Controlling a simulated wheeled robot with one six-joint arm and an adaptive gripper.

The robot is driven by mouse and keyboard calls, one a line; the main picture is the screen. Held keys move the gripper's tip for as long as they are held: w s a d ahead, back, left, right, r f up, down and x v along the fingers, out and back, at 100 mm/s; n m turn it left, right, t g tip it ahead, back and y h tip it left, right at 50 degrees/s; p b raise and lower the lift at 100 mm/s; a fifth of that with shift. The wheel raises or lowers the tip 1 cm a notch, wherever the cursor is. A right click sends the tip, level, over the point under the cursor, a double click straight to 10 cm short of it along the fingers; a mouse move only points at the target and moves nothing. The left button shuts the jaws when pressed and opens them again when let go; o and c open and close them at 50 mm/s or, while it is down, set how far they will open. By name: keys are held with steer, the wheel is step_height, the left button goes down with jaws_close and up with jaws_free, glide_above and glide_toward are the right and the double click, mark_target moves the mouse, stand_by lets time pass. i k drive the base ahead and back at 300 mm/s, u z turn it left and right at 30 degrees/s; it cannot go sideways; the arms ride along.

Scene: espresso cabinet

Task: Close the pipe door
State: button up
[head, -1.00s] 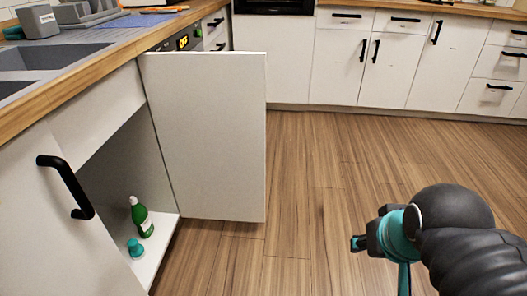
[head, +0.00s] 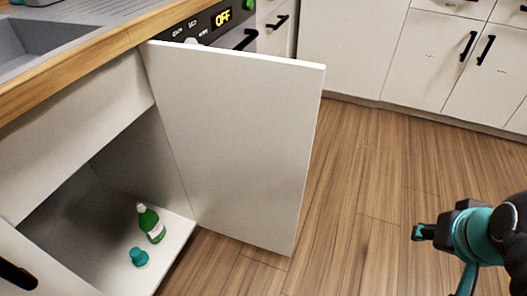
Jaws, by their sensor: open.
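The pipe door (head: 235,140) is a white cabinet door under the sink counter. It stands wide open, swung out from its hinge side next to the oven. Its inner face is toward me. My gripper (head: 418,232) is at the right of the head view, open and empty. It is right of the door's free edge, apart from it, over the wooden floor.
A green bottle (head: 151,224) and a small teal object (head: 139,257) stand inside the cabinet. An oven (head: 205,22) showing "OFF" is behind the door. A wooden counter edge (head: 110,48) runs above. The floor (head: 350,185) between door and gripper is clear.

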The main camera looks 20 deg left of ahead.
mark_target(239, 127)
steer(key=i, duration=2.3)
steer(key=u, duration=2.85)
steer(key=k, duration=1)
steer(key=u, duration=0.25)
